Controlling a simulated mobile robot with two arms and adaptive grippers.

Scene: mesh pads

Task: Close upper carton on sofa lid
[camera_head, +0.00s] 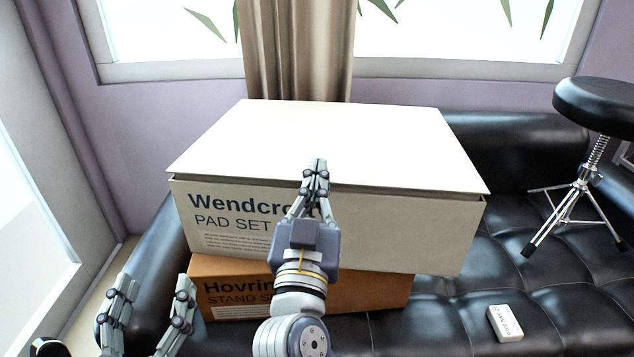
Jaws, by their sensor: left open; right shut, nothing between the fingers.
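The upper carton (425,235) is a large pale box with "Wendcroft PAD SET" lettering on its front. It sits on a smaller orange-brown carton (385,293) on the black sofa. Its white lid (330,130) lies over the top, with a thin dark gap along the front edge. My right gripper (317,165) is shut and empty, its fingertips at the lid's front edge near the middle. I cannot tell whether they touch the lid. My arm hides part of both cartons' fronts. My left gripper (150,290) is open and empty, low at the left, beside the lower carton.
The black sofa (440,330) has a small white block (505,323) on its seat at the right. A black stool (600,105) with a metal tripod base stands at the right. A curtain (295,50) and windows are behind. The seat right of the cartons is mostly clear.

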